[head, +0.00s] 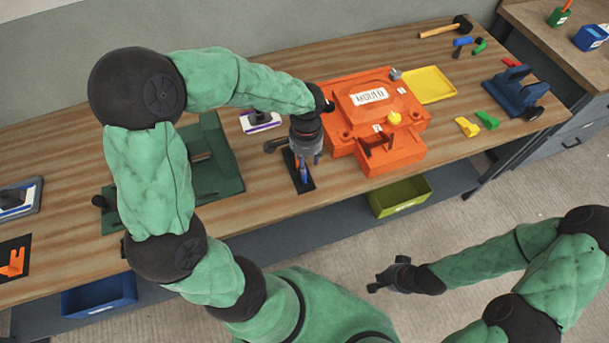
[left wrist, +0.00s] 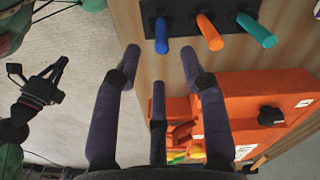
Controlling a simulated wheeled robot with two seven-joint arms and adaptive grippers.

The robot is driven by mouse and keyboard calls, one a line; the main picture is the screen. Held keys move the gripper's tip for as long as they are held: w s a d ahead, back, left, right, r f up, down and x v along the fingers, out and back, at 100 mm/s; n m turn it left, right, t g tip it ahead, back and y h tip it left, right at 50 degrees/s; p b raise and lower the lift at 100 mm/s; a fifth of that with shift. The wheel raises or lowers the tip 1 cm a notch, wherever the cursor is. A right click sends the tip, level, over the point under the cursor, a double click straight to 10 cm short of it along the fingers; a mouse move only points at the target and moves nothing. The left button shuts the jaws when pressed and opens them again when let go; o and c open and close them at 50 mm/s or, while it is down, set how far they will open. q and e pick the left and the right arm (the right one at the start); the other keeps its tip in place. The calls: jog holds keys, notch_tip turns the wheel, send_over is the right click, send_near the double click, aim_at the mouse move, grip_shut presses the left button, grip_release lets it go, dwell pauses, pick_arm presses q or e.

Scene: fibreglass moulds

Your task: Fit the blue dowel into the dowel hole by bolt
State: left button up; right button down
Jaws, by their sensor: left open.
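A black dowel stand (head: 304,184) lies on the bench left of the orange mould (head: 408,97). The mould also shows in the left wrist view (left wrist: 250,95). I cannot make out the dowel hole by bolt. My right gripper (head: 378,284) hangs off the bench, its opening unclear.
A green mould (head: 222,165) lies left of the stand. A yellow tray (head: 432,84) is behind the orange mould, and yellow (head: 467,127) and green (head: 487,120) pieces lie to its right. A blue fixture (head: 517,92) stands at the right end. An olive bin (head: 400,196) sits below the bench top.

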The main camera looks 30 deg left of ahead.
pick_arm(q)
jog(key=f, duration=0.1)
jog(key=f+b, duration=0.1)
jog(key=f, duration=0.3)
jog(key=shift+a+b, duration=0.25)
jog(key=shift+b, duration=0.05)
jog(key=shift+r, duration=0.1)
grip_shut()
